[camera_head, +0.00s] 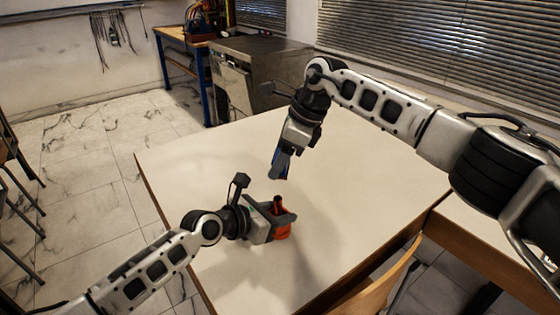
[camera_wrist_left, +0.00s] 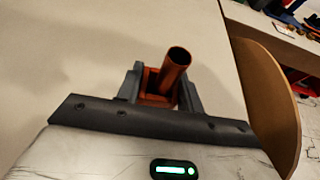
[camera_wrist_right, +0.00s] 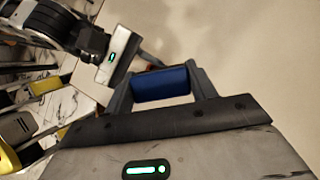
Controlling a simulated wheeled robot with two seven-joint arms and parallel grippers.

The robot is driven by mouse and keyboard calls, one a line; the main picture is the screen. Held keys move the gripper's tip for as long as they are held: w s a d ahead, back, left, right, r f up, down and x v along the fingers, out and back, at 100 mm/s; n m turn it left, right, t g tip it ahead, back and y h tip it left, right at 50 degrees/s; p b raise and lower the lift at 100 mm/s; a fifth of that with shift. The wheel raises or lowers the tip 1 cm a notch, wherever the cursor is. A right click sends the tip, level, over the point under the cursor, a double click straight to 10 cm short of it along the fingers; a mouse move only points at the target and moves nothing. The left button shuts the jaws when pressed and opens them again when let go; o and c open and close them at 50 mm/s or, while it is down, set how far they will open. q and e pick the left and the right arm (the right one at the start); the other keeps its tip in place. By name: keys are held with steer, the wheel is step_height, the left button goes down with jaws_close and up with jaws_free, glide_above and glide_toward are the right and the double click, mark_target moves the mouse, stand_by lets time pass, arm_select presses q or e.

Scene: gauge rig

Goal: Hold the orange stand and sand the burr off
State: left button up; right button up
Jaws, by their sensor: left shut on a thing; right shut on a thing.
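The orange stand (camera_head: 284,230) is on the white table, with my left gripper (camera_head: 281,217) shut on it. In the left wrist view its round, open-topped tube (camera_wrist_left: 176,66) rises from a square part between the two fingers. I cannot make out a burr on it. My right gripper (camera_head: 281,169) is shut on a blue block (camera_wrist_right: 162,84) and points down. It is above the table, beyond the stand and apart from it. In the head view only a little of the block shows between the fingers.
The white table (camera_head: 190,165) is otherwise clear around both grippers. A wooden chair back (camera_head: 375,285) stands at its near right edge. A metal cabinet (camera_head: 262,65) and a blue-legged workbench (camera_head: 180,38) stand beyond it.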

arm_select(q)
steer(key=o, duration=1.1)
